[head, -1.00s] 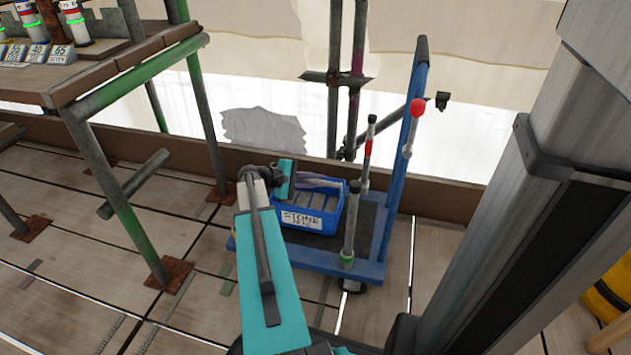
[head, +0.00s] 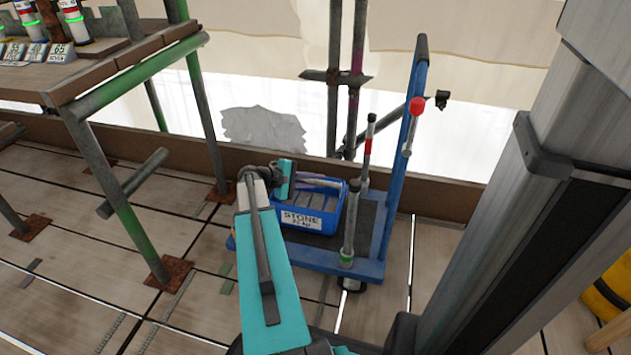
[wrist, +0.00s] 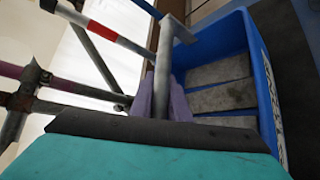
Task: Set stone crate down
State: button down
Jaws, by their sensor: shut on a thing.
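The stone crate (head: 312,222) is a blue open box with a white STONE label on its front and grey stone blocks inside. It is over the black deck of a blue trolley (head: 330,262), inside the deck's edges. I cannot tell whether its base touches the deck.
Upright posts (head: 349,225) stand at the trolley's corners close to the crate, one with a red and white band (head: 368,150). The trolley's tall blue handle (head: 408,150) rises at right. A scaffold table (head: 130,75) stands at left.

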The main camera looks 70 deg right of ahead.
jog(key=shift+f, duration=0.3)
dwell(0.5)
jog(key=c, duration=1.6)
grip_release()
jog(key=shift+f, duration=0.1)
jog(key=p+v, duration=0.5)
jog(key=v, duration=0.9)
